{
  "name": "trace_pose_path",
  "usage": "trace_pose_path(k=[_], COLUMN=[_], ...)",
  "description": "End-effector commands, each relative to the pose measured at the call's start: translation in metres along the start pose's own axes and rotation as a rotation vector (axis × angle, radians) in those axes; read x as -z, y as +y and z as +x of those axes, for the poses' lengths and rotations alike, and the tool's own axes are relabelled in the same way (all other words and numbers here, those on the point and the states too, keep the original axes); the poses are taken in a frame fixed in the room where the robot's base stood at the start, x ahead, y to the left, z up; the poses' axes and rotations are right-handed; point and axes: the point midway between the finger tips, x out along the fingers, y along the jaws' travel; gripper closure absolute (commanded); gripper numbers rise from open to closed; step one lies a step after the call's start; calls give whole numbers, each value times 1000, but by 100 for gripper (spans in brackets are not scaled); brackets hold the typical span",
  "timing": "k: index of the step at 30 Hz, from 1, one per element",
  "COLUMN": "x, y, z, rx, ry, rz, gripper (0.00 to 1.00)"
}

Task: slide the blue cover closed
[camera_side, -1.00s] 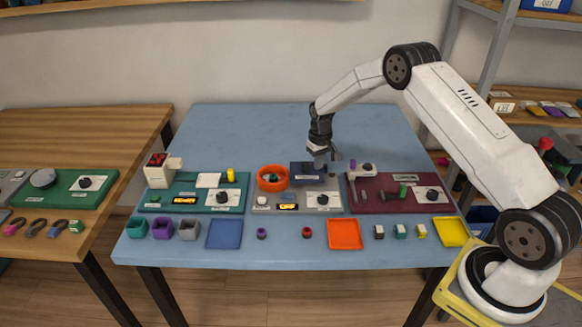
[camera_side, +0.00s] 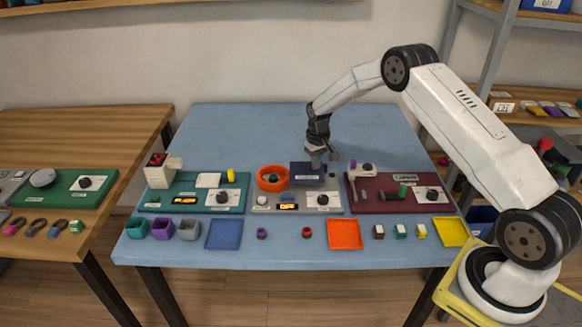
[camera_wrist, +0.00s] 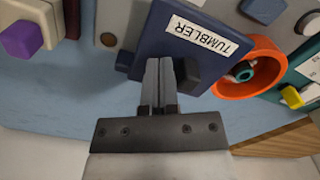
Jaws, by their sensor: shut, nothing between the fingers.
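The blue cover (camera_side: 307,174) is a dark blue block with a white TUMBLER label, at the back of the grey middle panel (camera_side: 337,209). In the wrist view the cover (camera_wrist: 165,35) fills the upper middle, with a dark knob-like handle (camera_wrist: 190,78) on its near edge. My gripper (camera_side: 317,164) is shut and empty, pointing down at the cover's back edge. In the wrist view its fingertips (camera_wrist: 159,68) lie over the cover's edge, just left of the handle. I cannot tell whether they touch it. The gripper hides part of the edge.
An orange ring (camera_side: 260,184) stands just left of the cover; it also shows in the wrist view (camera_wrist: 268,52). A teal panel (camera_side: 160,205) lies to the left and a maroon panel (camera_side: 370,206) to the right. The table behind the panels (camera_side: 240,130) is clear.

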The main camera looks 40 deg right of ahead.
Motion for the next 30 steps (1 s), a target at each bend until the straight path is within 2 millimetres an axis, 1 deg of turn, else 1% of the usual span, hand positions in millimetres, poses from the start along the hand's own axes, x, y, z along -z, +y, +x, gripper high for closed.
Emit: trace_pose_path(k=[30], x=[13], y=[-22], z=[0], rx=[0], ry=[1], rz=[0], gripper=[100])
